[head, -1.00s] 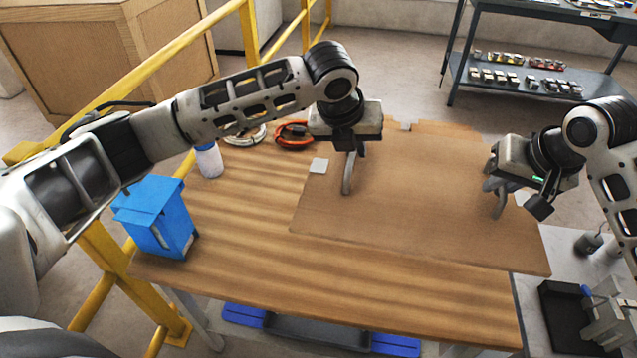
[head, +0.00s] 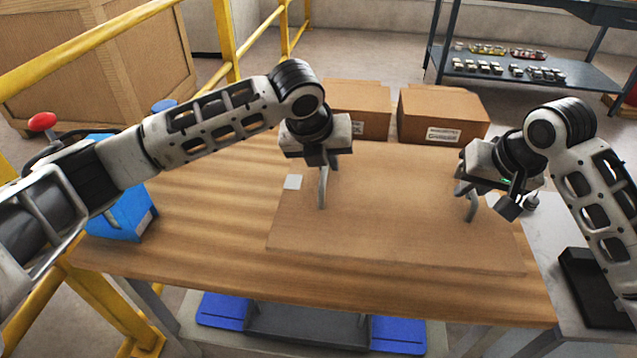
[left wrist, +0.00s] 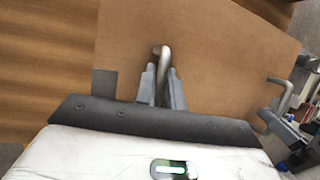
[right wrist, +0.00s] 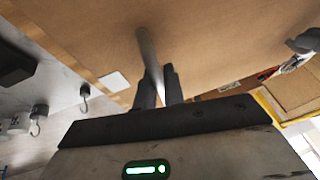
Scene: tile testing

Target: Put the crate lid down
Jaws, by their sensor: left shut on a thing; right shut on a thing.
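The crate lid (head: 400,225) is a flat brown panel with metal handles, level over the wooden table (head: 190,230). I cannot tell whether its underside touches the tabletop. My left gripper (head: 322,178) is shut on the left handle (head: 322,190), which also shows between the fingers in the left wrist view (left wrist: 163,65). My right gripper (head: 468,188) is shut on the right handle (head: 470,208), seen in the right wrist view (right wrist: 148,50). A pale square (head: 293,182) lies at the lid's left edge.
Two cardboard boxes (head: 357,108) (head: 442,114) stand behind the lid. A blue box (head: 125,215) is at the table's left end. A yellow railing (head: 226,50) runs along the left. The tabletop left of the lid is clear. A grey side table (head: 565,235) adjoins on the right.

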